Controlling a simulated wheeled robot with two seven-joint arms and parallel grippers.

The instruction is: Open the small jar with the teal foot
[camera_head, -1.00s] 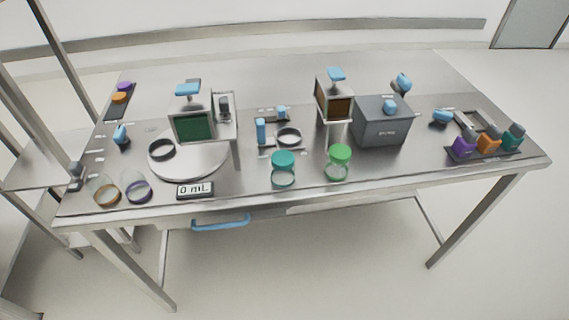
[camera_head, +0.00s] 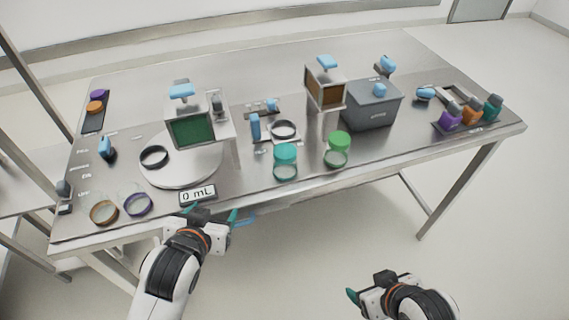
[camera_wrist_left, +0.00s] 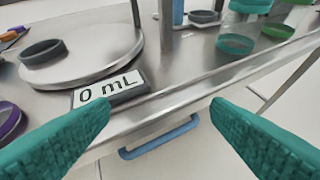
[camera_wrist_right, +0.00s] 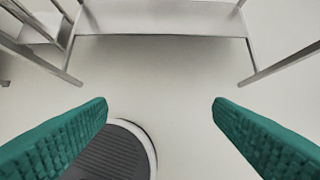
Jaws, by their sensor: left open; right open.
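The small clear jar with the teal foot (camera_head: 286,173) stands upright near the table's front edge, with a teal lid (camera_head: 285,152) on top. Its foot also shows at the top right of the left wrist view (camera_wrist_left: 236,44). My left gripper (camera_head: 209,213) is open and empty in front of the table edge, left of the jar and below the "0 mL" display. My right gripper (camera_head: 378,292) is open and empty, low over the floor and well in front of the table. The right wrist view shows only its fingers, floor, furniture parts and a dark round shape.
A similar jar with a green lid (camera_head: 340,140) stands right of the teal one. The "0 mL" display (camera_head: 198,195) and a round plate (camera_head: 180,168) lie to the left. A blue drawer handle (camera_wrist_left: 160,138) sticks out below the front edge. A grey box (camera_head: 371,106) stands behind right.

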